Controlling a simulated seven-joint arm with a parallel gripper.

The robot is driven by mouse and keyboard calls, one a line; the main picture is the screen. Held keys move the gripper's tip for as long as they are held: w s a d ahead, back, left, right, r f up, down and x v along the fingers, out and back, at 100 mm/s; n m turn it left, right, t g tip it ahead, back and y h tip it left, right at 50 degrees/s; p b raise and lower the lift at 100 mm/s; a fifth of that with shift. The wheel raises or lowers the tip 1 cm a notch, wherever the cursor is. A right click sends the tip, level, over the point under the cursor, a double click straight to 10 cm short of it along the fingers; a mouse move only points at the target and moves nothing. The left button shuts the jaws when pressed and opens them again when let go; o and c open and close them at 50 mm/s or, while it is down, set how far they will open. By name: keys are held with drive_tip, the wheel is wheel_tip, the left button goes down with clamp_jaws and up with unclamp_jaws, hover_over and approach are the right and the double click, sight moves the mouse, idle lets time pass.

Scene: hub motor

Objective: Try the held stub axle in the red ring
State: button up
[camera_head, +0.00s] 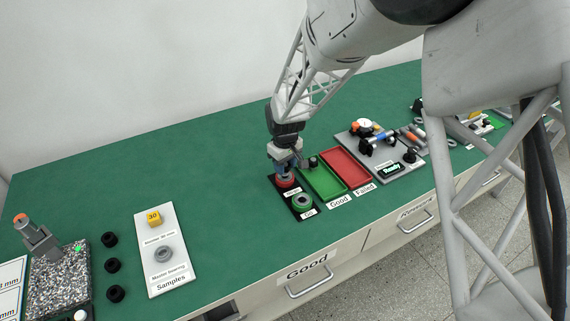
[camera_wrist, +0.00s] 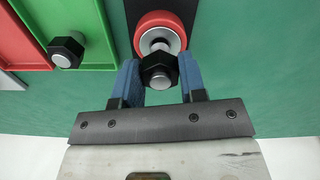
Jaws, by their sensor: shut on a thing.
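The red ring (camera_head: 286,181) stands on a black plate beside the green tray. In the wrist view the red ring (camera_wrist: 160,24) is at the top centre. My gripper (camera_head: 282,165) is right over the ring. Its blue fingers are shut on the stub axle (camera_wrist: 158,70), which has a black hex head with a grey end. The axle's head lies just in front of the ring in the wrist view. A silvery part shows inside the ring's opening; I cannot tell how far the axle is in the ring.
The green tray (camera_head: 329,190) holds another black-headed stub axle (camera_wrist: 66,52). A red tray (camera_head: 347,168) and a grey fixture board (camera_head: 400,175) lie to the right. Open green table lies left.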

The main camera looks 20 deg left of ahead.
drive_tip(key=shift+f, duration=0.4)
idle(0.7)
idle(0.6)
drive_tip(key=o, duration=1.5)
drive_tip(key=shift+r, duration=0.1)
drive_tip(key=shift+r, duration=3.4)
drive_tip(key=c, duration=0.4)
